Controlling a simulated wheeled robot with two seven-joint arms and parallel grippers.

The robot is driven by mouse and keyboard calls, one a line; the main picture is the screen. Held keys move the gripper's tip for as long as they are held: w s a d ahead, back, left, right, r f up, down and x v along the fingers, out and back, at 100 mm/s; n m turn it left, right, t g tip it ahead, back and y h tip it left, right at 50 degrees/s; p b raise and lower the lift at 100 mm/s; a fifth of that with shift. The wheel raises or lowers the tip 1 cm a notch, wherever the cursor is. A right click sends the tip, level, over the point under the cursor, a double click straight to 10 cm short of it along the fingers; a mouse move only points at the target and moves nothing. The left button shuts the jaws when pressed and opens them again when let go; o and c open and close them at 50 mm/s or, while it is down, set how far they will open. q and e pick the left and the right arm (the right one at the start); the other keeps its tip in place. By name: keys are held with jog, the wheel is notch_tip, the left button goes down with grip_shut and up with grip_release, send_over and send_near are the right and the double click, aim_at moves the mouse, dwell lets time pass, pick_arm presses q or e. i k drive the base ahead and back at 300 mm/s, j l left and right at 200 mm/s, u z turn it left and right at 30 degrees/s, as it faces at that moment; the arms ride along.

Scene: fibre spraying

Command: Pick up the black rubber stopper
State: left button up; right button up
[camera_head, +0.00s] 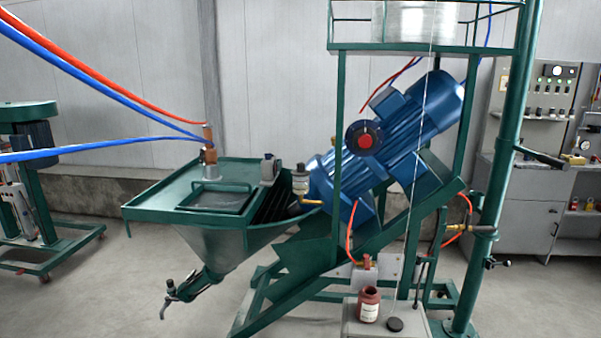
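A small black round disc, which looks like the black rubber stopper (395,324), lies flat on top of a light grey box near the bottom of the head view. A dark red bottle (369,304) with a white label stands upright just to its left, apart from it. The mouth of the bottle looks open. Neither of my grippers shows in the head view.
The grey box (352,329) holds the bottle and disc. Behind it stands a green frame (337,150) with a blue motor (400,130) and a hopper (205,240). A green post (510,130) rises at the right. A grey control cabinet (520,220) stands behind.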

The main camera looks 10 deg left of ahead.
aim_at(300, 172)
jog(key=i+l+u, duration=0.1)
jog(key=l, duration=0.25)
jog(key=i+l+u, duration=0.1)
jog(key=i+l, duration=0.15)
jog(key=i+l+u, duration=0.1)
jog(key=l, duration=0.35)
